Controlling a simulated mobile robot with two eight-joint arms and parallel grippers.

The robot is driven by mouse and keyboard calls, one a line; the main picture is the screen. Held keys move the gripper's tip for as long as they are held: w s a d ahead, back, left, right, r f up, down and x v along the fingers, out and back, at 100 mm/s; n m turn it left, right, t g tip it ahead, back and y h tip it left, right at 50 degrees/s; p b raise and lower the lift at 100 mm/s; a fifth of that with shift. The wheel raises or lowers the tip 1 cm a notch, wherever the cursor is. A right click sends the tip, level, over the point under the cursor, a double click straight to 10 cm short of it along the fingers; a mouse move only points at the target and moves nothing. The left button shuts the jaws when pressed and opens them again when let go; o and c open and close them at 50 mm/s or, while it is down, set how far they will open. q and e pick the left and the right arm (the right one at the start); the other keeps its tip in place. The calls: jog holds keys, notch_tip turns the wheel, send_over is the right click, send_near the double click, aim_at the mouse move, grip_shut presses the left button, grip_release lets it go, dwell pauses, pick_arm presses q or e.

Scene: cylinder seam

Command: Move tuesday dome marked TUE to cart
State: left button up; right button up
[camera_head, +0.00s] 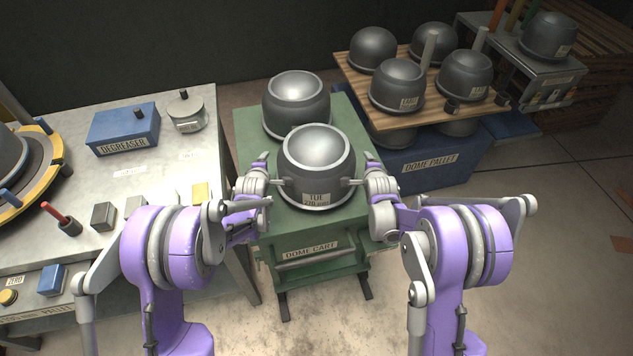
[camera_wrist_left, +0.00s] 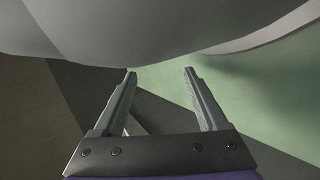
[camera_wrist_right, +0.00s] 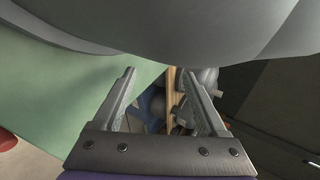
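The grey dome labelled TUE (camera_head: 316,165) sits upright on the front part of the green dome cart (camera_head: 345,212). My left gripper (camera_head: 272,178) is at the dome's left side and my right gripper (camera_head: 354,181) is at its right side, both at low side height. In the left wrist view, the fingers (camera_wrist_left: 160,75) are apart with nothing seen between them, and the dome's wall (camera_wrist_left: 150,35) fills the top. In the right wrist view, the fingers (camera_wrist_right: 158,75) are likewise apart below the dome's wall (camera_wrist_right: 180,30). Whether any fingertip touches the dome is unclear.
A second grey dome (camera_head: 296,102) stands behind on the cart. Several domes stand on the wooden-topped blue dome pallet (camera_head: 432,166) at right. At left, a bench (camera_head: 140,181) holds a blue degreaser box (camera_head: 123,131) and a small pot (camera_head: 186,112).

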pick_arm(q)
jog(key=shift+o, duration=0.4)
jog(key=shift+a, duration=0.4)
pick_arm(e)
jog(key=shift+d, duration=0.4)
pick_arm(q)
jog(key=o, duration=0.3)
jog(key=shift+a, duration=0.25)
pick_arm(e)
jog(key=shift+d, duration=0.25)
jog(key=o, duration=0.4)
jog(key=shift+s, duration=0.1)
pick_arm(q)
jog(key=v, duration=1.2)
pick_arm(e)
jog(key=v, duration=1.2)
pick_arm(q)
jog(key=shift+r, duration=0.1)
pick_arm(e)
jog(key=shift+r, duration=0.1)
